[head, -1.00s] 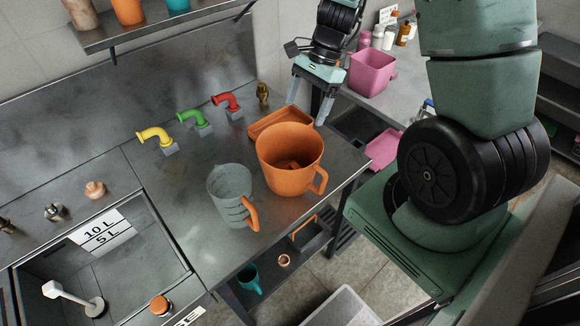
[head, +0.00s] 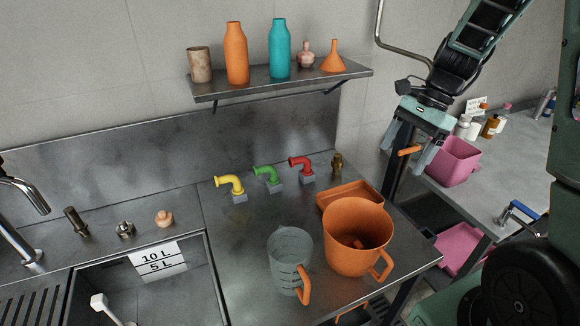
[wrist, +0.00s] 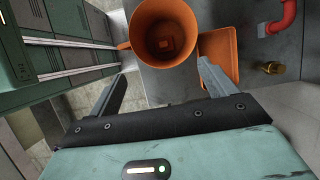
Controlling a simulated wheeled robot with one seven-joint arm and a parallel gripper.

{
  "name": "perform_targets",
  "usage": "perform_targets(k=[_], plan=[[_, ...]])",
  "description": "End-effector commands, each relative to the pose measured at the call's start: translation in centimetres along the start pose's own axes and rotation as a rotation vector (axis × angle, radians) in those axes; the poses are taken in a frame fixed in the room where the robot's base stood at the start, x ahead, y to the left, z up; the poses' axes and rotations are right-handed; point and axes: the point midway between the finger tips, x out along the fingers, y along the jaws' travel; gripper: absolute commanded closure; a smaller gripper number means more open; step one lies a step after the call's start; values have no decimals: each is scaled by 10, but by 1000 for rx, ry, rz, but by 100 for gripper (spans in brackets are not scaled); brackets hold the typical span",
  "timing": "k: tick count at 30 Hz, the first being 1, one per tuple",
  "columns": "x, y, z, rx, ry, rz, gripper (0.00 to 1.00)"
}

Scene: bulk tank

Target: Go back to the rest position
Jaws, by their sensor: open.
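My gripper (head: 406,158) hangs in the air at the right end of the steel bench, its two fingers apart and pointing down. In the wrist view my gripper (wrist: 160,82) has nothing between its fingers. Beyond it there, lower down, is the open orange jug (wrist: 143,34), with a small orange piece inside. In the head view the orange jug (head: 350,260) stands upright on the bench, apart from my gripper. A small orange bar (head: 409,150) shows between the fingers in the head view; I cannot tell its depth.
A grey measuring jug (head: 285,255) stands left of the orange jug, and an orange tray (head: 330,196) lies behind it. Yellow, green and red spouts line the bench back. A shelf (head: 290,84) with bottles hangs above. A pink bin (head: 456,165) stands on the right counter.

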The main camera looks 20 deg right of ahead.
Motion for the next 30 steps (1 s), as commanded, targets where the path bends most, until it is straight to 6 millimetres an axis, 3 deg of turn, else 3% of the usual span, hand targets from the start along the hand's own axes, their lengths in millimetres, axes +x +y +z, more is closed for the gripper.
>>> perform_targets(k=[4, 7, 10, 13, 15, 19, 24, 30], plan=[[2, 0, 3, -14, 1, 3, 16], [17, -1, 29, -151, 12, 29, 16], [45, 6, 79, -424, 35, 80, 16], [79, 28, 138, -806, 67, 149, 16], [102, 53, 176, -1097, 92, 200, 16], [137, 106, 224, -1612, 136, 284, 16], [160, 156, 249, -2056, 177, 354, 16], [165, 171, 255, -2199, 191, 376, 16]])
